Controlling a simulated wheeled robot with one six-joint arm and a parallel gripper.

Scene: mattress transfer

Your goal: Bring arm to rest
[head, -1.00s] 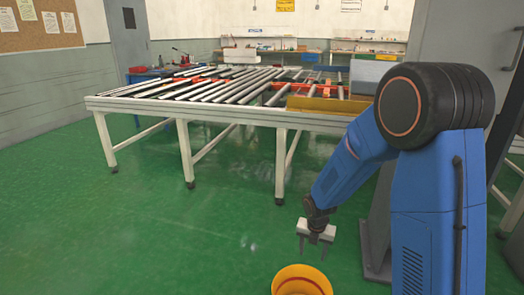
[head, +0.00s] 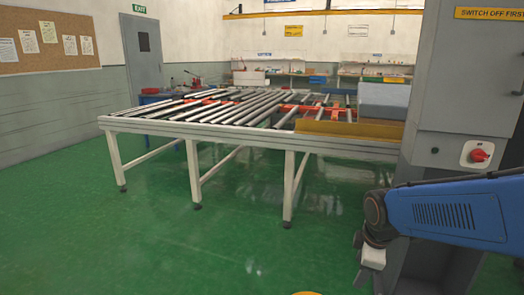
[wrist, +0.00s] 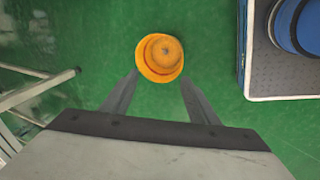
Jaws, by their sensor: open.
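My arm (head: 455,212) is blue and reaches in from the right in the head view, folded with its wrist at the lower right. My gripper (wrist: 158,84) is open in the wrist view, with two grey fingers spread and nothing between them. In the head view its pale body (head: 372,258) hangs below the wrist, and the fingertips are hard to make out. A round orange container (wrist: 160,57) stands on the green floor beyond the fingertips, apart from them. Only its rim (head: 307,293) shows at the bottom edge of the head view.
A roller conveyor table (head: 250,138) with white legs stands ahead. A grey cabinet (head: 450,110) with a red switch (head: 479,154) stands at the right, close behind my arm. Green floor (head: 150,245) is clear at the front left.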

